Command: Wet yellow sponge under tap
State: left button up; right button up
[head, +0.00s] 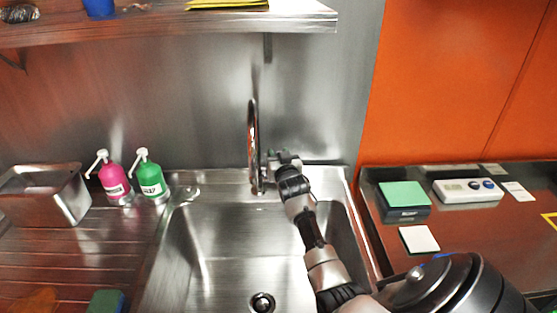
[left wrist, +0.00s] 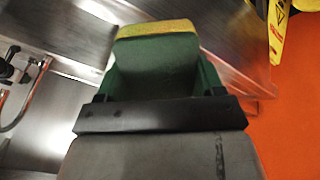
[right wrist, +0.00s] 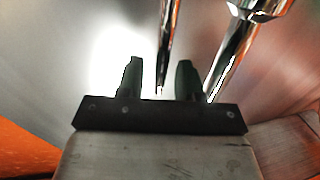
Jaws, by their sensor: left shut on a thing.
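My left gripper (left wrist: 157,80) shows in the left wrist view, shut on a sponge (left wrist: 155,30) with a yellow end and a green face between the fingers. I cannot make out this gripper in the head view. The curved chrome tap (head: 253,140) stands at the back of the steel sink (head: 225,240). My right gripper (head: 282,160) is beside the tap's base, on its right. In the right wrist view the right fingers (right wrist: 160,75) are apart, with a thin chrome rod (right wrist: 167,40) showing between them. I cannot tell whether they touch it.
Pink (head: 113,178) and green (head: 150,178) pump bottles and a steel bin (head: 45,193) stand left of the sink. A green block (head: 105,302) lies at the lower left. A shelf (head: 170,25) hangs above. A counter (head: 460,235) with scales is at right.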

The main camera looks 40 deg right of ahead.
grip_shut()
jog(key=shift+f, duration=0.1)
pick_arm(q)
notch_tip(320, 180, down, 2)
jog(key=shift+f+b, duration=0.2)
jog(key=shift+b, duration=0.95)
pick_arm(e)
jog(key=shift+s+a+f+t, duration=0.2)
jog(key=shift+s+f+t, duration=0.1)
jog(key=shift+t, duration=0.1)
pick_arm(q)
jog(key=shift+f+b, duration=0.3)
jog(key=shift+f, duration=0.05)
pick_arm(e)
jog(key=shift+s+a+h, duration=0.1)
jog(key=shift+a+h, duration=0.05)
jog(key=shift+h, duration=0.15)
pick_arm(q)
jog(key=shift+w+r, duration=0.1)
jog(key=shift+r, duration=0.05)
pick_arm(e)
jog(key=shift+r, duration=0.3)
grip_release()
